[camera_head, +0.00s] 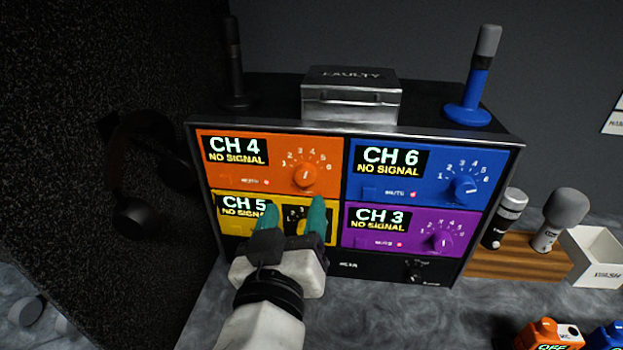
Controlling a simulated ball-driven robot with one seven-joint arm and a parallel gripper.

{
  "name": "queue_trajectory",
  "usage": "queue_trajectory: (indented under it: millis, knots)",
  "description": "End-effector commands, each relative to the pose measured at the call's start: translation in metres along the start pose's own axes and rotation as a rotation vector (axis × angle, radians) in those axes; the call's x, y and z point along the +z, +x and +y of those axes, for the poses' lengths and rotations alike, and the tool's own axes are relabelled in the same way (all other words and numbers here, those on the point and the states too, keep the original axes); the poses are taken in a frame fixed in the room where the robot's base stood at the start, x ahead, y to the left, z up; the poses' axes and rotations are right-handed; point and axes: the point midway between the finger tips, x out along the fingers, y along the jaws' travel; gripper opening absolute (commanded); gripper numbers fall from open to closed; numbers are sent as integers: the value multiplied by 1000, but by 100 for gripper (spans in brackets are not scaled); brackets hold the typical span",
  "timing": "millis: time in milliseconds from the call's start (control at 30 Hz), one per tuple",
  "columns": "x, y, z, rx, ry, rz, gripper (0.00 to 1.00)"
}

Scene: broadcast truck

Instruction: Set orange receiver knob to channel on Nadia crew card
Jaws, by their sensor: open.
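The orange receiver (272,159) is the upper left panel of the rack. Its display reads CH 4, NO SIGNAL. Its orange knob (304,176) sits at the right of that panel inside a ring of numbers up to 6. My gripper (293,215) has teal fingertips and stands in front of the yellow receiver (232,208), just below the orange knob. The fingers are apart with nothing seen between them, and they hide most of the yellow dial. The Nadia crew card cannot be made out; a white paper (616,118) is cut off at the right edge.
The blue receiver (405,187) reads CH 6 and the purple receiver (375,241) CH 3. A metal case marked FAULTY (350,102) and a blue antenna (472,100) stand on top. Microphones (546,237), a white box (597,262) and an orange pack (548,335) are at right.

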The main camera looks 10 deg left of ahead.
Motion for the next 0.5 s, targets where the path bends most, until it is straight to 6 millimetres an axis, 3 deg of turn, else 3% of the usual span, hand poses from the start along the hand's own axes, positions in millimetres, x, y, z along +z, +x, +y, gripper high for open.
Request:
queue_trajectory:
  millis: [200,500]
  knots:
    - [-2,42,2,3,-2,-3,61]
    - [0,76,1,2,0,-3,61]
